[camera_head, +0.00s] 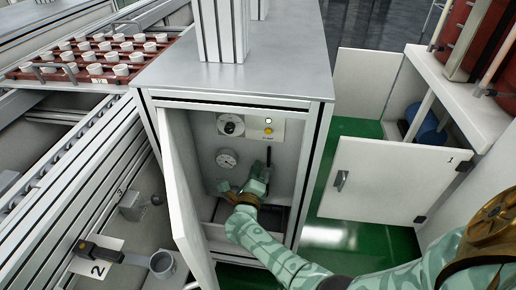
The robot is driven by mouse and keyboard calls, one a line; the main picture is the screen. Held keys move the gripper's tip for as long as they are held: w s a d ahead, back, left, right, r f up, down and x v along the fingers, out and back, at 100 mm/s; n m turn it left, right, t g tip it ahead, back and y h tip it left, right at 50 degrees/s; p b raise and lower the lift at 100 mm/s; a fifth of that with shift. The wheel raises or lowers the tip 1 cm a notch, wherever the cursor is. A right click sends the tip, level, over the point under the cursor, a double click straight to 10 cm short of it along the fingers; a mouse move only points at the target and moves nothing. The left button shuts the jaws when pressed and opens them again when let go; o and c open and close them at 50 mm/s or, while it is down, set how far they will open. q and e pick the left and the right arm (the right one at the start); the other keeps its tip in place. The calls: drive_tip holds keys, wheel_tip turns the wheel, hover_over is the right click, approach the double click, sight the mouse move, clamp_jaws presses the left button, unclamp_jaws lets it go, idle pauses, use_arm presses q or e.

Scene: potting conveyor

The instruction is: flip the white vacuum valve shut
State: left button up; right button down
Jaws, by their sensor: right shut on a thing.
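The white cabinet (234,102) stands open, its door (184,198) swung out to the left. My right arm reaches into it from the lower right. My right gripper (268,164) is inside, low on the right part of the back panel, with its fingers pointing up. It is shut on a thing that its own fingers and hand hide. I cannot make out the white vacuum valve clearly, nor the position of its lever. A round dial gauge (227,158) sits left of the gripper. My left gripper is not in view.
A black rotary switch (232,125) and a yellow button (268,130) sit above the gripper. The cabinet's side walls and open door leave little room around my forearm. A conveyor with a red tray (50,72) of white pots is at left. Another cabinet door (385,180) is at right.

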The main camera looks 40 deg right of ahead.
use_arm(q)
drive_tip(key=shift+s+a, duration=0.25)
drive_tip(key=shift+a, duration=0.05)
use_arm(e)
drive_tip(key=n, duration=0.1)
drive_tip(key=f+n, duration=0.1)
drive_tip(key=n, duration=0.1)
drive_tip(key=f+n, duration=0.1)
drive_tip(key=n, duration=0.1)
drive_tip(key=shift+w+a+f, duration=0.1)
drive_tip(key=shift+w+a, duration=0.1)
drive_tip(key=shift+a, duration=0.05)
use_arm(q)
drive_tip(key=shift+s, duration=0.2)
use_arm(e)
drive_tip(key=shift+n, duration=0.4)
drive_tip(key=c, duration=1.4)
unclamp_jaws()
drive_tip(key=shift+c, duration=0.2)
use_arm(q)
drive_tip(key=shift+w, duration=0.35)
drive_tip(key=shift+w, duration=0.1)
